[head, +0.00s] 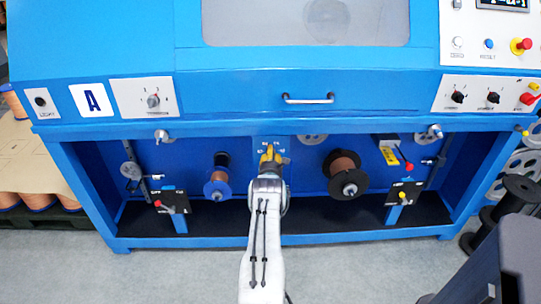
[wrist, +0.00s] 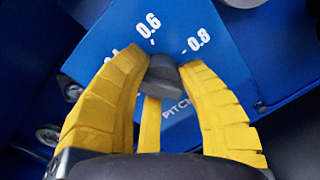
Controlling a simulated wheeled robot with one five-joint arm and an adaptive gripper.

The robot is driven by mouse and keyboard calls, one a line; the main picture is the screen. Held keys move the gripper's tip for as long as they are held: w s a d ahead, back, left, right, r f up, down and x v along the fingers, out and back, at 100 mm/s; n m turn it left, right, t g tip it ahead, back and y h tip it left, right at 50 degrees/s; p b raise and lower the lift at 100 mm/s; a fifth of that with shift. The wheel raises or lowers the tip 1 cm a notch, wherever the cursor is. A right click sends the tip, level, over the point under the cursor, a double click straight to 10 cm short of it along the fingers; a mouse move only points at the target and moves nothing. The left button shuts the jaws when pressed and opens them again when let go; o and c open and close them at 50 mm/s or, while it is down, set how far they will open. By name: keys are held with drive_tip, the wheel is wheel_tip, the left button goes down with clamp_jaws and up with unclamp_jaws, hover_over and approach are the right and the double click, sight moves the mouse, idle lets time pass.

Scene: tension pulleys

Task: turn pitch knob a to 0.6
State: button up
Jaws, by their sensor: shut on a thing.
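The pitch knob (wrist: 164,72) is a dark grey knob on a blue dial plate (wrist: 120,42) marked 0.6, 0.8 and PITCH in white. My gripper (wrist: 158,66) has its yellow fingers closed on the knob from both sides. The knob's upper end lies near the 0.6 tick, but its exact pointing is hard to tell. In the head view my gripper (head: 270,153) is at the small blue plate on the machine's lower middle, and it hides the knob there.
A copper spool (head: 343,170) is right of my gripper and a smaller blue-flanged spool (head: 218,182) is left of it. A drawer handle (head: 308,99) is above. Grey floor (head: 180,265) lies in front.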

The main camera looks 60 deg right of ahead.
drive_tip(key=shift+f+m+b, duration=0.55)
drive_tip(key=shift+m+b, duration=0.05)
drive_tip(key=shift+b, duration=2.85)
drive_tip(key=m+b, duration=0.1)
drive_tip(key=b, duration=0.6)
drive_tip(key=m+b, duration=0.1)
drive_tip(key=b, duration=0.5)
drive_tip(key=shift+m, duration=0.4)
drive_tip(key=shift+w+a+r+m+b, duration=0.15)
drive_tip(key=shift+r+m+b, duration=0.3)
drive_tip(key=shift+m+b, duration=0.9)
drive_tip(key=shift+n+b, duration=0.35)
drive_tip(key=o, duration=0.9)
drive_tip(key=shift+w, duration=0.1)
drive_tip(key=shift+c, duration=0.2)
drive_tip(key=o, duration=0.3)
drive_tip(key=shift+o, duration=0.2)
drive_tip(key=shift+r, duration=0.1)
